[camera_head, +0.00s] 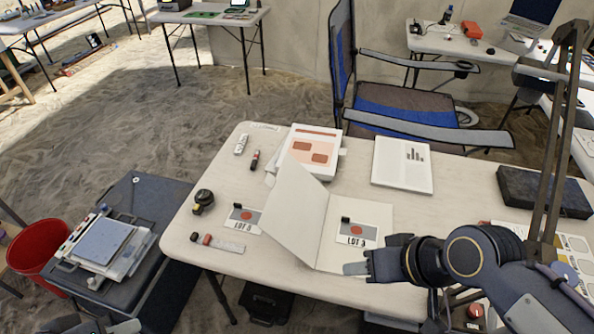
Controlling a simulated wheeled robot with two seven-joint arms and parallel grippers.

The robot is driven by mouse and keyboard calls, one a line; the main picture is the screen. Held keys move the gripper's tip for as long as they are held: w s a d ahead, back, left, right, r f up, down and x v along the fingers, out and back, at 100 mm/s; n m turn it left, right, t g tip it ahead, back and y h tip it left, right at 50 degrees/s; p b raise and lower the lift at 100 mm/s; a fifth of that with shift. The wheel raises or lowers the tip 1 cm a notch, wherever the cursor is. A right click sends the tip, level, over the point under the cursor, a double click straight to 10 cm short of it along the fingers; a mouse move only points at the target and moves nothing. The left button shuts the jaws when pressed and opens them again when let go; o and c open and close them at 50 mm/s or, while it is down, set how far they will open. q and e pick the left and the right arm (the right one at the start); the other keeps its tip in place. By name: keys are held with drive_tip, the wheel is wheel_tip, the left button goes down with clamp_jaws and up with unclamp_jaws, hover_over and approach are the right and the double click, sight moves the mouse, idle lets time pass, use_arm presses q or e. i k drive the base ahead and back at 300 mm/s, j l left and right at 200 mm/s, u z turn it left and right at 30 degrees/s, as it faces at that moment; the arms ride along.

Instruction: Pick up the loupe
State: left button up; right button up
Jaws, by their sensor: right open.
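No item on the pale table (275,285) shows clearly as the loupe. A small black round object with a yellowish part (203,201) stands near the table's left edge and may be it, but I cannot tell for sure. My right gripper (362,268) is open and empty, over the front edge of the open folder at the table's front. It is well to the right of that black object. Part of my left gripper (122,326) shows at the bottom left edge, low beside the table; its jaws are not clear.
An open folder (298,213) stands partly upright mid-table. LOT 3 cards (244,219), a scale bar (225,244), a red-and-black marker (255,160) and a booklet (402,165) lie around. A dark box (545,191) is at right. A blue chair (400,105) stands behind.

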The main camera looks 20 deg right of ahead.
sight(207, 205)
drive_tip(key=i+j+u, duration=0.2)
drive_tip(key=j, duration=0.15)
drive_tip(key=i+j+u, duration=0.2)
drive_tip(key=j, duration=0.2)
drive_tip(key=i+j+u, duration=0.2)
drive_tip(key=k+j, duration=0.05)
drive_tip(key=j, duration=0.1)
